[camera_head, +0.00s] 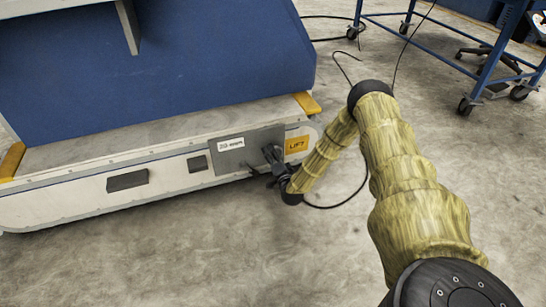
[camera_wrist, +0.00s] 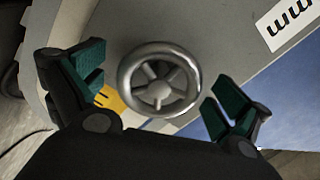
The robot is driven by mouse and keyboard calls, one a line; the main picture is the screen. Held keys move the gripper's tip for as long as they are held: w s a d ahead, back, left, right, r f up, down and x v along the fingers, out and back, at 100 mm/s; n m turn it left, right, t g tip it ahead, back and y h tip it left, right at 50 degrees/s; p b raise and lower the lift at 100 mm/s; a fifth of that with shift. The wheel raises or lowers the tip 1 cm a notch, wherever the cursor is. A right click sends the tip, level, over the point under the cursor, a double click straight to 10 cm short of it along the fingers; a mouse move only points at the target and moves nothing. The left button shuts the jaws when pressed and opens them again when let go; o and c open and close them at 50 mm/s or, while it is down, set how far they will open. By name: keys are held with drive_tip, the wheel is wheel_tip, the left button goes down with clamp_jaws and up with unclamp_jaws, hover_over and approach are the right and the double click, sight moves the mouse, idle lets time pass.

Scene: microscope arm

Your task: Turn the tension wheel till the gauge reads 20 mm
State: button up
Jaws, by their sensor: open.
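The tension wheel (camera_wrist: 159,80) is a small silver spoked handwheel on a grey panel, seen face-on in the wrist view. My gripper (camera_wrist: 155,90) is open, with one green-padded finger to the left of the wheel and the other to its right. Neither finger visibly touches the rim. In the head view my gripper (camera_head: 273,160) is at the grey plate (camera_head: 228,158) on the machine's side and hides the wheel. A white label with black "mm" lettering (camera_wrist: 288,24) shows at the wrist view's upper right. No gauge reading can be made out.
The white machine base (camera_head: 75,196) carries a blue body (camera_head: 160,70) and a yellow "LIFT" label (camera_head: 297,144) right of my gripper. A black cable (camera_head: 340,204) lies on the floor nearby. A blue wheeled cart (camera_head: 440,40) stands at the upper right. The concrete floor in front is clear.

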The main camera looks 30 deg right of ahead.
drive_tip(key=v, duration=1.1)
drive_tip(key=shift+s, duration=0.4)
drive_tip(key=shift+a, duration=0.15)
